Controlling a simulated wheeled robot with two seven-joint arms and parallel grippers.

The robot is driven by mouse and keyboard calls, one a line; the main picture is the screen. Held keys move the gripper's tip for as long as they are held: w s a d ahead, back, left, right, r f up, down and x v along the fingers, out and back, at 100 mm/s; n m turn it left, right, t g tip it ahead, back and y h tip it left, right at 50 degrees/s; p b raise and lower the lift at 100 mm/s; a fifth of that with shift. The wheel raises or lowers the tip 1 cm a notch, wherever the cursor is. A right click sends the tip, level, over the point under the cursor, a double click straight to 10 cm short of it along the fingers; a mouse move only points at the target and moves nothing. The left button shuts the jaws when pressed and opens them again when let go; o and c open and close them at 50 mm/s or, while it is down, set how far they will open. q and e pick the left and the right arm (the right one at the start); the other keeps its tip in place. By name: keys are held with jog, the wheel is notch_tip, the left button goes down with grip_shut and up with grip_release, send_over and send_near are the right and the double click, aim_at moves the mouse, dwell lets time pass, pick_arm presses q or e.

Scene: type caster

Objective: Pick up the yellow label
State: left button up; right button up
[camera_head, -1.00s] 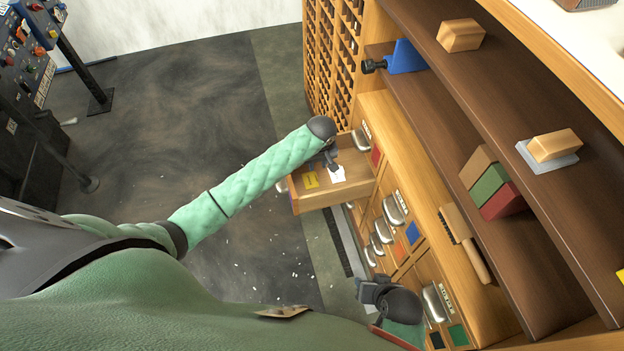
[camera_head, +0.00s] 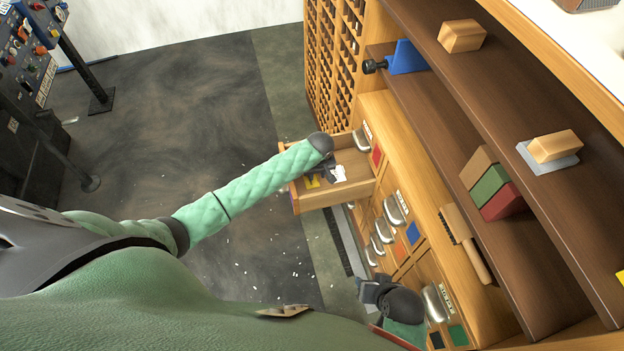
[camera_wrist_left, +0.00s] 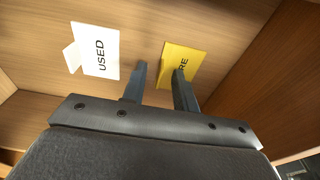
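The yellow label (camera_head: 312,182) lies in the open wooden drawer, partly covered by my left gripper (camera_head: 326,172) in the head view. In the left wrist view the yellow label (camera_wrist_left: 186,60) shows the letters "RE"; a finger hides part of it. The left gripper (camera_wrist_left: 158,74) is open, with nothing between its fingers. Its right finger overlaps the label in the picture; I cannot tell whether they touch. A white label (camera_wrist_left: 97,50) reading "USED" lies left of the fingers. My right gripper (camera_head: 368,291) is by the lower drawers, its fingers unclear.
The open drawer's front wall (camera_head: 294,194) and sides surround the labels. Closed drawers with metal handles (camera_head: 393,210) line the cabinet. Shelves hold wooden blocks (camera_head: 462,36), a brush (camera_head: 465,240) and coloured blocks (camera_head: 490,188). The floor left of the drawer is open.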

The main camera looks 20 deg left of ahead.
pick_arm(q)
grip_shut()
